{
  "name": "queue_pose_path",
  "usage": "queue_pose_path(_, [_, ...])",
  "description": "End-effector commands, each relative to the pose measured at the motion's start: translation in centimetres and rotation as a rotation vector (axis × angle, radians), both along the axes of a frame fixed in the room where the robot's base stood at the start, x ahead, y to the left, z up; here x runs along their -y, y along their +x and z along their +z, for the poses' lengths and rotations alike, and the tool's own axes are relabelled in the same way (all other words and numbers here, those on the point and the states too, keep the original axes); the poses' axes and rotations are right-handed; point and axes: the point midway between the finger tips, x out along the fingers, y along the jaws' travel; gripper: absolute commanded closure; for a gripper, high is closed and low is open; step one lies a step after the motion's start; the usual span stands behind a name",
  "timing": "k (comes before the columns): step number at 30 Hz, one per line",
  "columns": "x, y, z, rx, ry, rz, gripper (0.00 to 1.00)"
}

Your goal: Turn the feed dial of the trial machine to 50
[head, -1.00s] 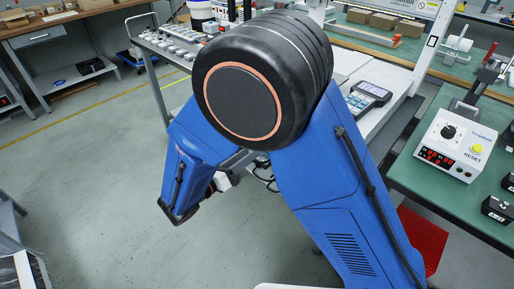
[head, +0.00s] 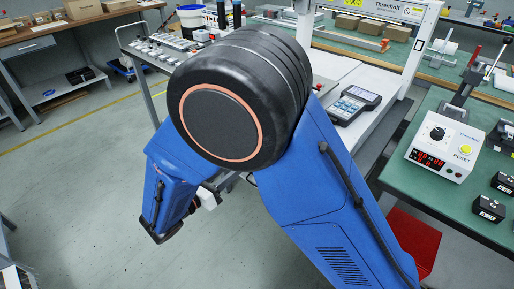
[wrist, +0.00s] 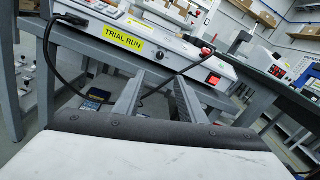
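The wrist view shows a pale machine panel with a yellow TRIAL RUN label (wrist: 121,37). A small black dial (wrist: 160,56) sits on its front, right of the label. A red switch (wrist: 213,79) is farther right on the same panel. The dial's scale and setting are too small to read. My gripper (wrist: 160,77) points toward the panel, with its two grey fingers apart and nothing visible between them. The dial shows between the fingertips, with the gripper apparently short of it.
A white box with a black knob, red display and yellow RESET button (head: 466,149) stands on the green bench at right. A handheld keypad device (head: 354,104) lies on the white surface. A black cable hangs at the panel's left. Grey floor is open at left.

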Motion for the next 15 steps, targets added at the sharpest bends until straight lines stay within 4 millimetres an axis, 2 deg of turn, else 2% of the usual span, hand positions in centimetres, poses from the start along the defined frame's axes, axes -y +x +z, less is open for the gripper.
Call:
queue_pose_path(3, [0.1, 0.1, 0.0, 0.068, 0.088, 0.0, 0.63])
queue_pose_path(8, [0.4, 0.5, 0.1, 0.105, 0.134, -0.001, 0.63])
queue_pose_path(15, [2.4, 2.9, 0.0, 0.104, 0.134, -0.003, 0.63])
